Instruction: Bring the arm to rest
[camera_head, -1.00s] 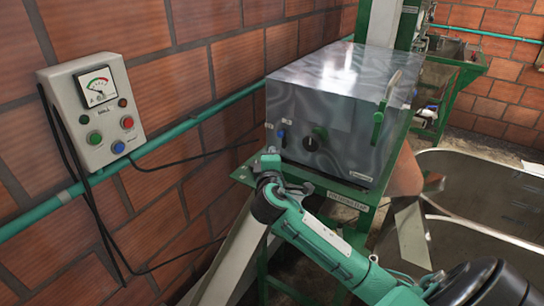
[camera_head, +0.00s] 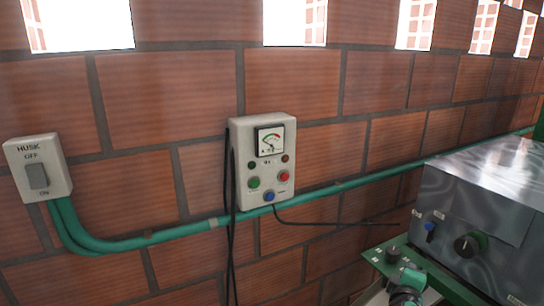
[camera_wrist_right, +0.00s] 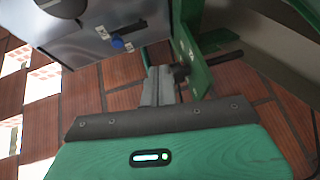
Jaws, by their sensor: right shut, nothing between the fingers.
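My right gripper (camera_head: 408,284) shows at the bottom right of the head view, in front of the metal box and close to the green ledge. Most of my right arm is below the head view. My left gripper is not in view.
A metal box (camera_head: 500,195) on a green frame (camera_head: 392,262) stands at right. A control box (camera_head: 264,165) with a gauge and buttons hangs on the brick wall, with a HUSK switch (camera_head: 37,168) at left. A green pipe (camera_head: 345,184) runs along the wall.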

